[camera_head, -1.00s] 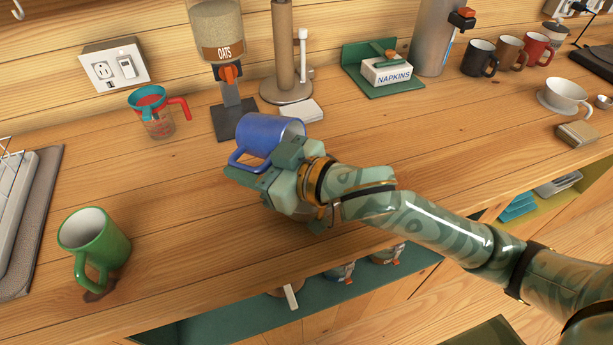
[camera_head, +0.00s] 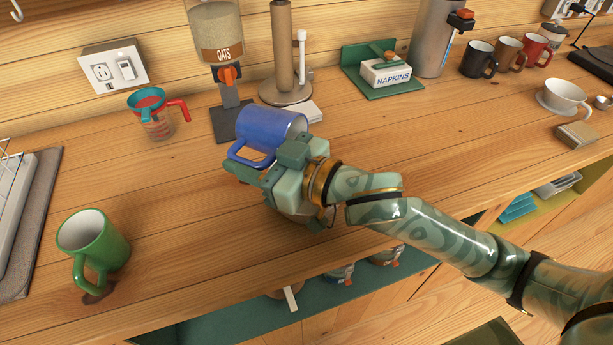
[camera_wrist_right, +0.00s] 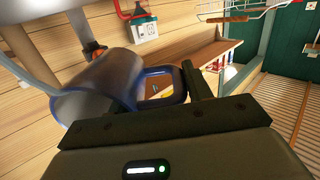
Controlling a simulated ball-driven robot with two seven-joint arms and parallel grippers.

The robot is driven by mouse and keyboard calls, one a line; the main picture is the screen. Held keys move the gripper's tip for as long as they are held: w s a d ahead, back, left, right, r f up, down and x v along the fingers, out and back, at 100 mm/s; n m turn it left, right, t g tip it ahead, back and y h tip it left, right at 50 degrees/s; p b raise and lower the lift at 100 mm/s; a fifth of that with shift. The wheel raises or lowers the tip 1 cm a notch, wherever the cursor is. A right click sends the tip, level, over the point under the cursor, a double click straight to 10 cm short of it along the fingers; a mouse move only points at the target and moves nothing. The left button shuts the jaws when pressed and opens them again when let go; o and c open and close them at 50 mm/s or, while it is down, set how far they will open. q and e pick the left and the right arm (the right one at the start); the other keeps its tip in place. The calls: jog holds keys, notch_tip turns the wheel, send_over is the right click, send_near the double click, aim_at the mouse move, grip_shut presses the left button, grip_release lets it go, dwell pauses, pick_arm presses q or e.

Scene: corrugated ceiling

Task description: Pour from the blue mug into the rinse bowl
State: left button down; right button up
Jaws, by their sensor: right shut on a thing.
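The blue mug (camera_head: 268,128) is raised near the middle of the counter, tilted with its mouth toward the right. My right gripper (camera_head: 262,166) is shut on it, at its handle side. In the right wrist view the mug (camera_wrist_right: 98,82) and its blue handle loop show just beyond my gripper (camera_wrist_right: 165,115). I cannot see any liquid leaving the mug. My left gripper is not in view.
A green mug (camera_head: 92,245) stands at front left on a dark stain. A measuring cup (camera_head: 157,122), the oats dispenser (camera_head: 222,50), a towel holder (camera_head: 284,60) and a napkin box (camera_head: 387,73) stand behind. The counter is clear between the green mug and my gripper.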

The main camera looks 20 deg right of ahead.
jog(key=shift+r+t+y, duration=0.3)
jog(key=shift+r, duration=0.55)
jog(key=shift+s+d+r+t+y, duration=0.2)
jog(key=shift+r+t+y, duration=0.15)
jog(key=shift+r, duration=0.25)
